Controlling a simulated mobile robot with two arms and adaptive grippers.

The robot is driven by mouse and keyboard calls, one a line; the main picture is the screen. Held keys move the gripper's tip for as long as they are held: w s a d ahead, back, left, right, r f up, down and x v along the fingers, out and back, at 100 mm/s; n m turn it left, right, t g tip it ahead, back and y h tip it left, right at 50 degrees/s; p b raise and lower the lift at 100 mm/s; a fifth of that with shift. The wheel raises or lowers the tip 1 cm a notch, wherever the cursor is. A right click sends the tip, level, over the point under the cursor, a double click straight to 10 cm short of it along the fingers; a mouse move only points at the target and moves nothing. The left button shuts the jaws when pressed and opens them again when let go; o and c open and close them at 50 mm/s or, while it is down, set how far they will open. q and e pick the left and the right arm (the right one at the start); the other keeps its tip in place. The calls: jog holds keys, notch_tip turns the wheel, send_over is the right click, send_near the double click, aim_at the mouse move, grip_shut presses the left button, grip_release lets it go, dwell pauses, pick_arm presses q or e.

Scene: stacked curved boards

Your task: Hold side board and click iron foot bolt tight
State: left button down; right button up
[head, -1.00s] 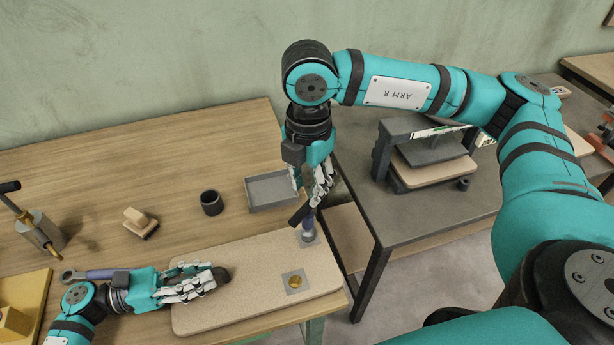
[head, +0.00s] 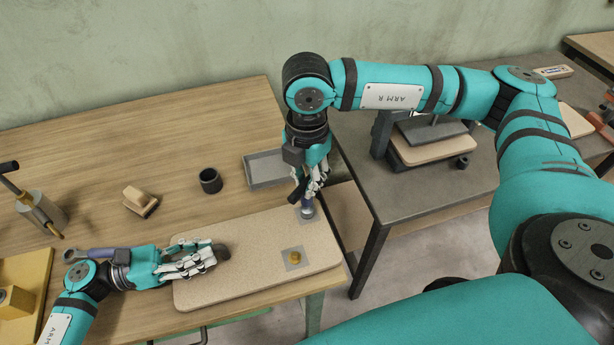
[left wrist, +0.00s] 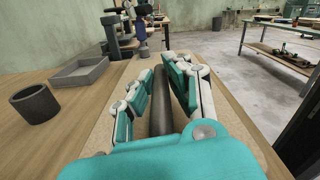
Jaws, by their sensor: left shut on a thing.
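The side board (head: 255,275) is a pale speckled panel lying flat along the table's front right. My left gripper (head: 205,262) lies over the board's left part, its fingers shut around a dark rod (left wrist: 162,105) whose end shows at the fingertips. My right gripper (head: 312,182) is above the board's far right end, with its fingers closed around a driver with a dark handle and blue-grey body (head: 307,208). The driver's lower end is at the right foot plate; its exact contact is hidden. A second foot plate has a brass bolt (head: 294,257).
A grey tray (head: 262,172) stands just behind the board, near my right gripper. A dark cup (head: 210,181), a wooden brush (head: 140,201) and a wrench (head: 88,254) lie farther left. A dark bench (head: 430,195) stands to the right, across a gap.

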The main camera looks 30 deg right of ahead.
grip_shut()
jog(key=shift+r, duration=1.35)
dwell(1.7)
jog(key=shift+r, duration=2.4)
pick_arm(q)
jog(key=c, duration=1.2)
grip_release()
